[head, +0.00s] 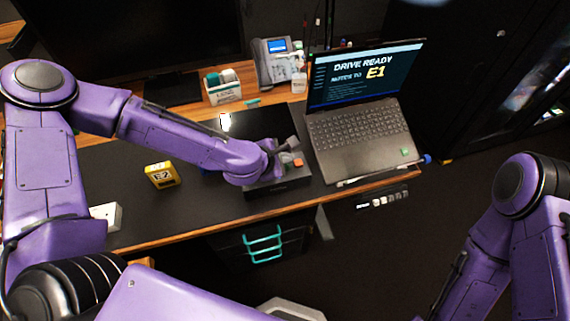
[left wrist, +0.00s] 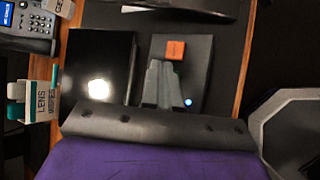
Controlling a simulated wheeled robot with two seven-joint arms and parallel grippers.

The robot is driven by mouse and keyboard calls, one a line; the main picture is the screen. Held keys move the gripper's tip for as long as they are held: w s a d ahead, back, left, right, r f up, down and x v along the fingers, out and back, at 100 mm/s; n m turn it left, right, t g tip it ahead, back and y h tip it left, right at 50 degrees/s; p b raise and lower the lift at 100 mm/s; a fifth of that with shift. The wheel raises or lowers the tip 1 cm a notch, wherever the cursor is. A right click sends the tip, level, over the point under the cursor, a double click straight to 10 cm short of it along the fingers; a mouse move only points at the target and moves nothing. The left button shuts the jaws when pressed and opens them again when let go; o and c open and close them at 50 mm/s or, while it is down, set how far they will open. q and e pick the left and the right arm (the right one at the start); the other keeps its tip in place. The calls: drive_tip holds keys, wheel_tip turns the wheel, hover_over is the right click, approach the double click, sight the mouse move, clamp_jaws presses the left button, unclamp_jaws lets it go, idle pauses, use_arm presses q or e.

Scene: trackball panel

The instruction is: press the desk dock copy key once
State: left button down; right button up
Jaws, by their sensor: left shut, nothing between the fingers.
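The desk dock (head: 278,187) is a low black box on the dark desk mat, just left of the laptop. An orange square key (head: 298,162) is on its top. The key also shows in the left wrist view (left wrist: 175,50), with a small blue light (left wrist: 188,102) on the dock. I cannot read any label on the key. My left gripper (head: 290,145) is over the dock, its grey fingers shut and empty. In the left wrist view the fingertips (left wrist: 160,66) appear just short of the orange key; I cannot tell their height above it. My right gripper is out of view.
An open laptop (head: 360,140) stands close to the right of the dock. A glossy black panel (left wrist: 98,60) lies beside the dock. A yellow block (head: 161,175), a lens wipes box (head: 223,90) and a desk phone (head: 272,65) are around. The front mat is mostly clear.

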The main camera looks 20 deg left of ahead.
use_arm(q)
drive_tip(key=shift+f, duration=0.15)
idle(0.5)
drive_tip(key=shift+f+b, duration=0.3)
drive_tip(key=shift+b, duration=0.1)
drive_tip(key=shift+f+b, duration=0.4)
drive_tip(key=shift+f, duration=0.05)
idle(0.4)
drive_tip(key=shift+r, duration=0.2)
drive_tip(key=shift+r+p, duration=0.7)
drive_tip(key=shift+p, duration=0.1)
wheel_tip(320, 180, up, 5)
drive_tip(key=p, duration=0.4)
drive_tip(key=shift+r+p, duration=0.1)
drive_tip(key=shift+p, duration=0.25)
